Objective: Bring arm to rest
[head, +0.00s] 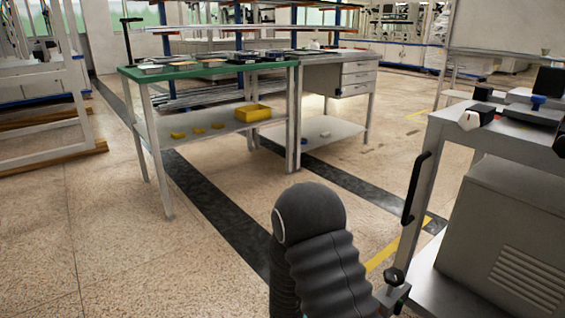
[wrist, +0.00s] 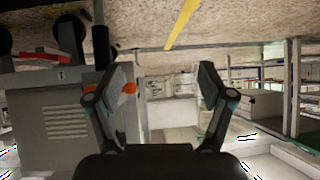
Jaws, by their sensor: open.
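My gripper (wrist: 164,78) shows in the wrist view with its two dark fingers spread wide apart. Nothing is between the fingers. In the head view, my dark grey ribbed arm (head: 318,245) rises at the bottom centre. The fingers cannot be made out clearly there.
A green-topped workbench (head: 150,74) with a yellow bin (head: 252,113) on its lower shelf stands ahead. A grey drawer bench (head: 325,78) adjoins it. A grey cart (head: 500,240) with a black handle (head: 416,188) stands close on the right. Floor at left front is clear.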

